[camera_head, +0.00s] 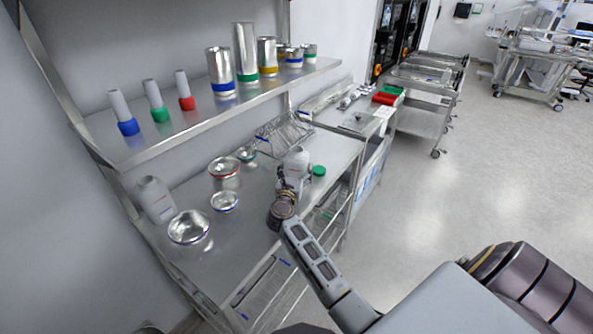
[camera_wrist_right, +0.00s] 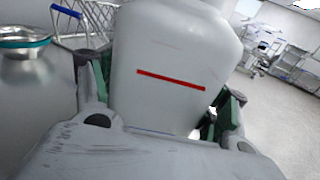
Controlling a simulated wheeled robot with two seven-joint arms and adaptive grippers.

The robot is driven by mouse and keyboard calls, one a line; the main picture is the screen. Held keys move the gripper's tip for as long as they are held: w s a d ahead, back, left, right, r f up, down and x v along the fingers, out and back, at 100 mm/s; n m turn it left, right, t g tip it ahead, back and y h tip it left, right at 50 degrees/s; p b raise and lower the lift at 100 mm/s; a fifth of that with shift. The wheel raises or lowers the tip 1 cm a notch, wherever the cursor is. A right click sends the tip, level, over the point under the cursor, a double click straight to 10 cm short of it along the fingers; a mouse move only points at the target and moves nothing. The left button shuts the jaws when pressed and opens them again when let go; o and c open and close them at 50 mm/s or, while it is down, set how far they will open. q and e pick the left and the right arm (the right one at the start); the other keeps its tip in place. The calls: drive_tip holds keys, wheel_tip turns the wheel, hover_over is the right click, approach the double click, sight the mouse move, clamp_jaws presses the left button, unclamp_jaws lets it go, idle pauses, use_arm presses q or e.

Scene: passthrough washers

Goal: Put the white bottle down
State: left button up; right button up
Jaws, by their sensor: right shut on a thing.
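My right gripper (camera_head: 293,180) is shut on a white bottle (camera_head: 298,157), over the right part of the steel table (camera_head: 262,215). In the right wrist view the bottle (camera_wrist_right: 168,70) fills the middle, with a red line on its side and a finger on each side of it. It looks slightly tilted there. I cannot tell whether its base touches the table. A second whitish bottle (camera_head: 155,198) stands at the table's left end. My left gripper is not in view.
A green lid-like item (camera_head: 319,171) is close right of the held bottle. A wire rack (camera_head: 284,133) stands behind it. Metal bowls (camera_head: 188,227) and a red-banded canister (camera_head: 224,173) are to the left. A shelf (camera_head: 140,150) with several cylinders hangs above.

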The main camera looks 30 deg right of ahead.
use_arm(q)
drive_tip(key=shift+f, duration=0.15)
use_arm(e)
drive_tip(key=shift+f, duration=0.1)
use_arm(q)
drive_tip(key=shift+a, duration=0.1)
use_arm(e)
drive_tip(key=o, duration=1.6)
drive_tip(key=b+v, duration=0.1)
drive_tip(key=v, duration=0.9)
drive_tip(key=shift+s+a+b, duration=0.15)
drive_tip(key=shift+a+b, duration=0.05)
drive_tip(key=shift+b, duration=0.2)
drive_tip(key=shift+s+a, duration=0.35)
drive_tip(key=shift+s, duration=0.05)
drive_tip(key=shift+s+a, duration=0.15)
drive_tip(key=shift+a, duration=0.05)
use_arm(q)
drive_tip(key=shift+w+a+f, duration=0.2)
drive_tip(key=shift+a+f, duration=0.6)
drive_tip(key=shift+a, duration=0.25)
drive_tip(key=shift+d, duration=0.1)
